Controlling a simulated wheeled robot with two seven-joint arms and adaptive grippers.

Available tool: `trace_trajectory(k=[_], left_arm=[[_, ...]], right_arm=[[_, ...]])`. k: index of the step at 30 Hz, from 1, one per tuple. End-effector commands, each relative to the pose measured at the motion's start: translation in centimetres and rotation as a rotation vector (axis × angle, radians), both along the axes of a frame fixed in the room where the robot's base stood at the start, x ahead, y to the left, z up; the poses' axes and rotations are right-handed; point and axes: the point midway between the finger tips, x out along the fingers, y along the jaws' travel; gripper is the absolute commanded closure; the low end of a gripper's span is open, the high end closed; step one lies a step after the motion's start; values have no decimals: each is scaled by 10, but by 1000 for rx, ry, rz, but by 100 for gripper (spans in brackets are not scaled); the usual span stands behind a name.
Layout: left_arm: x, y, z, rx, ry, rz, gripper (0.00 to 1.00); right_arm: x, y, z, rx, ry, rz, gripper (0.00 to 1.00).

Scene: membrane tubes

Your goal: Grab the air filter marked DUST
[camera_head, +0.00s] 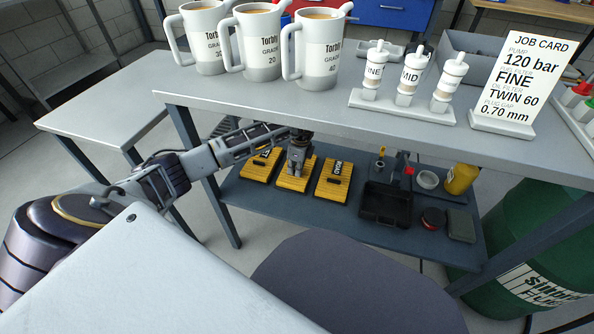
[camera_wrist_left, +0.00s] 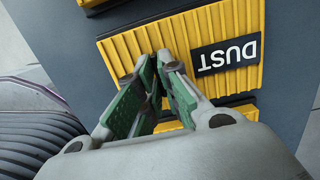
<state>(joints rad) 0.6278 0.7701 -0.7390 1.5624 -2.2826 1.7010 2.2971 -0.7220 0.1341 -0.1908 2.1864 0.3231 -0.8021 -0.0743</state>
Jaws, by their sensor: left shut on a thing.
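Three yellow pleated air filters lie side by side on the lower shelf (camera_head: 231,196). The middle filter (camera_head: 291,184) is under my left gripper (camera_head: 297,172), which hides its label in the head view. In the left wrist view, a yellow filter (camera_wrist_left: 183,35) with a dark label reading DUST, seen upside down, lies at the fingers. My left gripper (camera_wrist_left: 158,68) is shut on this filter, with its green-padded fingers close together at the tips beside the label. The left filter (camera_head: 261,166) and the right filter (camera_head: 333,180) are apart from the gripper. My right gripper is out of view.
The upper bench top (camera_head: 345,108) overhangs the shelf and holds Torbly mugs (camera_head: 319,55), white bottles (camera_head: 410,78) and a job card (camera_head: 521,80). Right of the filters are a black bin (camera_head: 384,203) and a yellow bottle (camera_head: 461,179). A green drum (camera_head: 530,235) stands at right.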

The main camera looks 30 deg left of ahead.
Motion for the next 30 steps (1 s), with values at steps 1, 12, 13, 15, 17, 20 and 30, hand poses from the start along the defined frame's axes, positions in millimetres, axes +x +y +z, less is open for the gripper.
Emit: trace_trajectory(k=[1, 12, 13, 15, 17, 20, 30], left_arm=[[0, 0, 0, 0, -1, 0, 100], [0, 0, 10, 0, -1, 0, 100], [0, 0, 12, 0, -1, 0, 100], [0, 0, 17, 0, -1, 0, 100], [0, 0, 21, 0, -1, 1, 100], [0, 0, 27, 0, -1, 1, 100], [-19, -4, 36, 2, 1, -1, 100]], right_arm=[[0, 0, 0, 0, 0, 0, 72], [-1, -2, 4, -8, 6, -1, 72], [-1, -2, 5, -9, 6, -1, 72], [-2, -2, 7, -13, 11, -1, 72], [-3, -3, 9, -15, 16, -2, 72], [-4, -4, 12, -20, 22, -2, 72], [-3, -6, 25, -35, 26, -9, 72]])
